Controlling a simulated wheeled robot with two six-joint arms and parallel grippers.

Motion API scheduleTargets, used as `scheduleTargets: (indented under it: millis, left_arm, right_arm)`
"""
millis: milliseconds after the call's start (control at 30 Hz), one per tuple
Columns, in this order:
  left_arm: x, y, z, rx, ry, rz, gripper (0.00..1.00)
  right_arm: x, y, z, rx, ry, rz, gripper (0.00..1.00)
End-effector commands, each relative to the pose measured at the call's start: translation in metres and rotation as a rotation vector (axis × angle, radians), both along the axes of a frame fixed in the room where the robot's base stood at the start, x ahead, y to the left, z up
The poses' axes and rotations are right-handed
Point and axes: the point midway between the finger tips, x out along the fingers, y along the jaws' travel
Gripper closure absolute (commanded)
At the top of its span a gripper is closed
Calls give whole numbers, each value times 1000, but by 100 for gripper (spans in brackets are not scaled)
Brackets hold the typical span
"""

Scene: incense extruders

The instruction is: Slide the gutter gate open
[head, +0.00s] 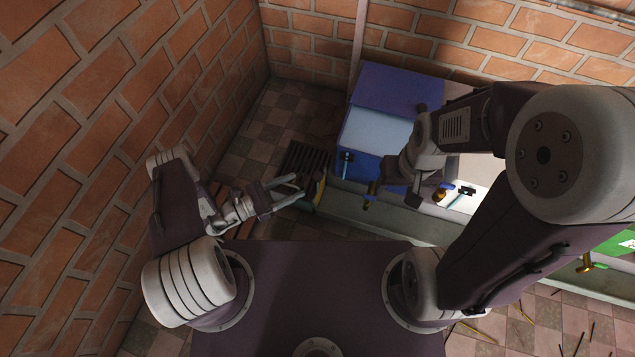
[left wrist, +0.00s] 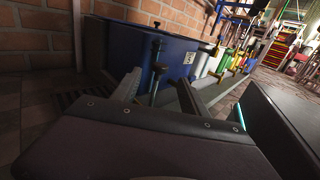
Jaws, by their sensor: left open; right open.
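The grey gutter (head: 350,203) runs along the front of the machines. At its left end is a small yellow and dark piece (head: 319,190), which may be the gate; the picture is too small to be sure. My left gripper (head: 299,187) is open beside that end, fingers pointing right towards it. In the left wrist view the open fingers (left wrist: 160,88) have a dark upright post with a knob (left wrist: 156,52) between or beyond them; I cannot tell if they touch it. My right gripper (head: 412,184) is open above the gutter, in front of the blue machine.
A blue machine (head: 395,88) stands behind the gutter, with a blue-handled valve (head: 345,158) on its front. A dark floor grate (head: 305,158) lies left of it. Brick walls (head: 130,90) close the left and back. Brass taps (head: 369,192) stick out over the gutter.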

Motion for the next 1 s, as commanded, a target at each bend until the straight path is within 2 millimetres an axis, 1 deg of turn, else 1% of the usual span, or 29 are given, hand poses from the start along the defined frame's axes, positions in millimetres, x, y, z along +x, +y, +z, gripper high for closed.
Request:
scheduleTargets:
  millis: [67, 167, 400, 533, 600, 700, 900, 967, 1000]
  left_arm:
    - [0, -1, 2, 0, 0, -1, 48]
    - [4, -10, 0, 0, 0, -6, 48]
    - [27, -55, -3, 1, -3, -9, 48]
    - [36, -73, -1, 1, -2, -7, 48]
    - [39, -78, 0, 0, -1, -6, 48]
    - [41, -81, 2, 0, -1, -3, 48]
    - [41, -81, 3, 1, 0, -3, 48]
    - [41, -81, 3, 1, 0, -3, 65]
    - [41, -81, 3, 1, 0, -3, 76]
  right_arm:
    - [0, 0, 2, 0, -1, 0, 40]
    - [0, 0, -5, 0, -1, 0, 40]
    - [0, 0, -33, 0, 0, 0, 40]
    - [0, 0, -42, 0, 0, 0, 40]
    - [0, 0, -44, 0, 0, 0, 40]
    - [0, 0, -45, 0, 0, 0, 40]
    - [0, 0, -44, 0, 0, 0, 40]
    - [0, 0, -44, 0, 0, 0, 40]
    - [0, 0, -44, 0, 0, 0, 40]
